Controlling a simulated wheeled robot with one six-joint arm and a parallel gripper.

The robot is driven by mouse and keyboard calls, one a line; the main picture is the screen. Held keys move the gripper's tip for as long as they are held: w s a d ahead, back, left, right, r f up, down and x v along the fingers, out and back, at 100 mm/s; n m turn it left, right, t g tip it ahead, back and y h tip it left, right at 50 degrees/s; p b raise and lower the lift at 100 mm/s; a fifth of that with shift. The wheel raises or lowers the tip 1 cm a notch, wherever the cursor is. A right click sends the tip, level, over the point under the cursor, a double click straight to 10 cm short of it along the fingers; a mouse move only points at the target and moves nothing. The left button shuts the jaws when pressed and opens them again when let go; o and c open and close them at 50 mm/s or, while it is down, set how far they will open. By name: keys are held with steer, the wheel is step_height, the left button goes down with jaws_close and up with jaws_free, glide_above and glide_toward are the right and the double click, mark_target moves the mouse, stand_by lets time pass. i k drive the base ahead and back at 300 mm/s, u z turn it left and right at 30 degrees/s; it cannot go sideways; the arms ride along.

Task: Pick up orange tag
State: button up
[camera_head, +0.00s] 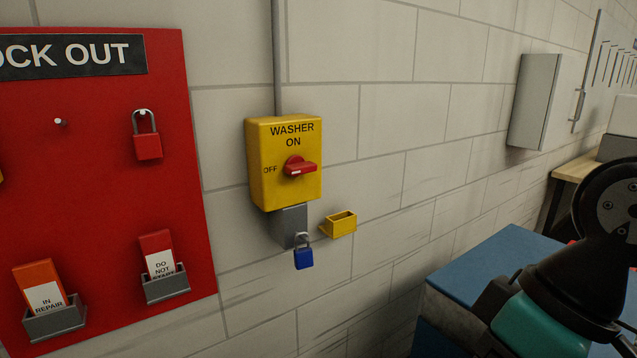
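The orange tag (34,278) stands upright in a small grey holder (56,324) at the lower left of the red lockout board. Its white label reads "IN REPAIR". The holder's front hides the tag's bottom edge. My gripper is not in view; only black and teal links of my arm show at the lower right, far from the tag.
The red board (100,200) also holds a red padlock (147,147) and a red "DO NOT START" tag (155,244). A yellow washer switch box (262,180), a blue padlock (304,258) and an empty yellow holder (341,228) are on the wall. A blue-topped surface (490,265) stands at right.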

mark_target(38, 283)
steer(key=u, duration=1.6)
steer(key=k, duration=0.65)
steer(key=z, duration=0.3)
steer(key=i, duration=1.15)
steer(key=u, duration=0.45)
